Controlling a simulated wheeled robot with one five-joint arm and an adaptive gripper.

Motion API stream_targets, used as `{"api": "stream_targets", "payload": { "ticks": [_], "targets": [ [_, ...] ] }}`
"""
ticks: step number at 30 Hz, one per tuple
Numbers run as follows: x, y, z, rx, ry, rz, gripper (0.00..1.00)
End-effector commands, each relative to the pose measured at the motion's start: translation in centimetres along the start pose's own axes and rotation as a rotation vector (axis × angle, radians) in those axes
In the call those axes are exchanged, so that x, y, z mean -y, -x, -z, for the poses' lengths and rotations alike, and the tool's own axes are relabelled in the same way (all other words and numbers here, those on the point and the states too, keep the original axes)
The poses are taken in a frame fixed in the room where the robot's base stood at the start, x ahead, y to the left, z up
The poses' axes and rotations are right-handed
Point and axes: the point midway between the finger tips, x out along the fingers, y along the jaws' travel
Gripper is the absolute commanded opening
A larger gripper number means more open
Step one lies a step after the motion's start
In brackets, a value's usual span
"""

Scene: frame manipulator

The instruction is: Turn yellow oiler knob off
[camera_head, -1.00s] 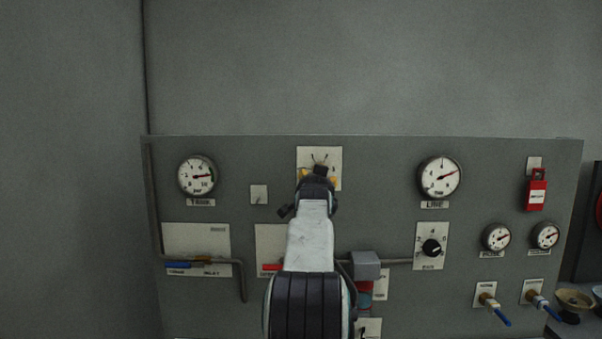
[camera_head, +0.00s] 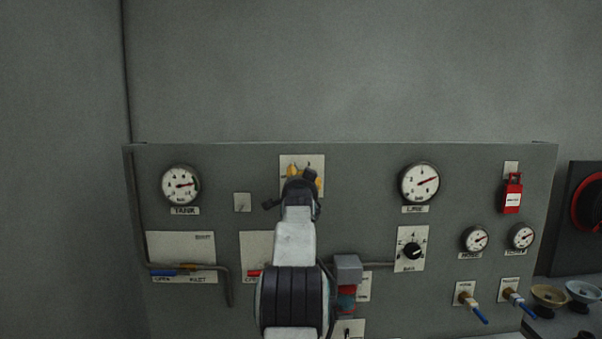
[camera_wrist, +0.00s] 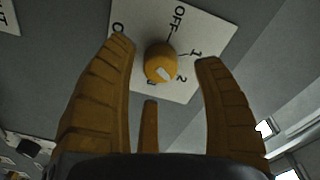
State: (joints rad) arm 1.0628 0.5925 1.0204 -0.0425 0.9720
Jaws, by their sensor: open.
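The yellow oiler knob (camera_wrist: 159,63) shows in the wrist view on a white plate (camera_wrist: 196,40) marked OFF, 1 and 2. A light mark on the knob points toward the lower right, near the 2, away from OFF. My gripper (camera_wrist: 166,50) is open, its yellow fingers on either side of the knob with a gap, wider on the right. I cannot tell how far the tips are from the panel. In the head view my gripper (camera_head: 304,174) is in front of the plate (camera_head: 288,160) and the arm hides the knob.
The grey panel (camera_head: 350,200) carries a tank gauge (camera_head: 181,185) at left and a line gauge (camera_head: 420,184) at right. A pipe (camera_head: 227,285) runs along the lower left.

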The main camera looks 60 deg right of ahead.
Motion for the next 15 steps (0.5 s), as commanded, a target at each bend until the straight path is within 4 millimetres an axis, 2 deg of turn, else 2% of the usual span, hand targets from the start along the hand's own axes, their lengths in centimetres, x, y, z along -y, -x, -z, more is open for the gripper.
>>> {"api": "stream_targets", "payload": {
  "ticks": [6,15],
  "targets": [
    [0.2,-1.9,0.1,0.000,0.001,-0.001,0.62],
    [0.0,-2.8,0.0,0.000,0.001,0.000,0.62]
  ]
}}
